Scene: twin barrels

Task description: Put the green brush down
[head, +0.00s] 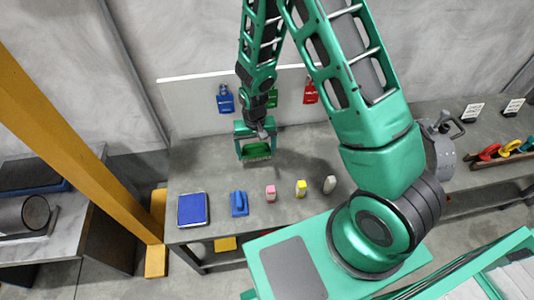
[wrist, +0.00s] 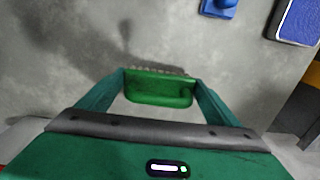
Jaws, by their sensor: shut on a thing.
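The green brush (head: 256,151) is held in my gripper (head: 256,141) over the back left part of the grey table (head: 215,160). In the wrist view the green brush (wrist: 160,88) lies between the two fingers of my gripper (wrist: 160,84), which touch its ends. A row of pale bristles shows along its far edge. My gripper is shut on it. I cannot tell for sure whether the bristles touch the table or hang just above it.
Along the table's front stand a blue pad (head: 193,209), a blue brush (head: 239,204), a pink bottle (head: 270,193), a yellow bottle (head: 301,188) and a grey bottle (head: 329,184). A white board (head: 190,100) rises behind. Bare tabletop surrounds the green brush.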

